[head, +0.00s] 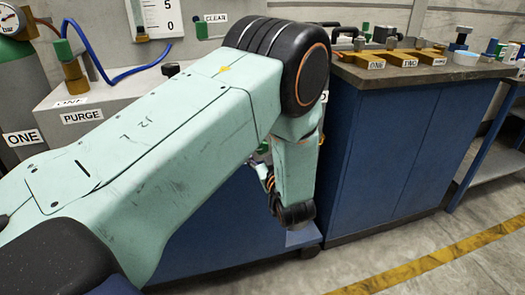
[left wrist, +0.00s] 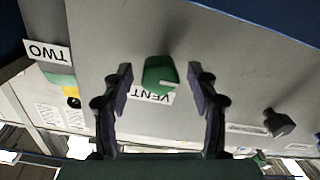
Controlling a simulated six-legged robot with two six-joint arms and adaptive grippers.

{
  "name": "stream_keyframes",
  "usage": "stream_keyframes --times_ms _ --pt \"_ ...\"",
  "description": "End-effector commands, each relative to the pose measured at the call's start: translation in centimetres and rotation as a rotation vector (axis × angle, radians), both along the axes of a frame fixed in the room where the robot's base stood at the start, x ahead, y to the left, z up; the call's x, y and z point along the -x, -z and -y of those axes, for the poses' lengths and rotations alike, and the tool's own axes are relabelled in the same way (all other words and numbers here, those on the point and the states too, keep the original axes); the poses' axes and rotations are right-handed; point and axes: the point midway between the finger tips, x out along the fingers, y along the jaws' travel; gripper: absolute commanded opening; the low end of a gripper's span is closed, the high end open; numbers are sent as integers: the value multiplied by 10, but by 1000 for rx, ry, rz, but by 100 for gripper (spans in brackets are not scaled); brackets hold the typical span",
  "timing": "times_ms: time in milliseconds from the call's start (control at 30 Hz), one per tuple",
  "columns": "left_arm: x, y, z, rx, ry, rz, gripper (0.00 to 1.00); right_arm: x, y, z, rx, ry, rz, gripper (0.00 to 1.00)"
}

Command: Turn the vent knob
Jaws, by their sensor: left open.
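The green vent knob (left wrist: 157,74) shows in the left wrist view on a grey panel (left wrist: 230,70). A white label (left wrist: 148,97) reading VENT, upside down, is partly hidden by the knob. My left gripper (left wrist: 159,73) is open, with one finger on each side of the knob in the picture. Gaps show between the knob and both fingers. I cannot tell whether the fingertips reach as deep as the knob. In the head view my left arm crosses the picture and hides the vent knob. My right gripper is in neither view.
In the left wrist view a black knob (left wrist: 279,122) sits to the right, and a TWO label (left wrist: 48,51) with a green fitting (left wrist: 60,81) to the left. In the head view a blue cabinet (head: 395,145) carries brass blocks (head: 402,58). Open floor (head: 470,260) lies at right.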

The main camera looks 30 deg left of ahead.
Motion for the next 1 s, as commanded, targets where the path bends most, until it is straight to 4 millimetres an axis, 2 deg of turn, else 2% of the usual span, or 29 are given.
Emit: stream_keyframes --times_ms 133,767,1000 --pt "0 0 0 0 0 0 58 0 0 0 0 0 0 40" --pt "0 0 0 1 0 -1 5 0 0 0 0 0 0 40" --pt "1 0 0 -13 -1 -17 4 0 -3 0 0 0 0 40"
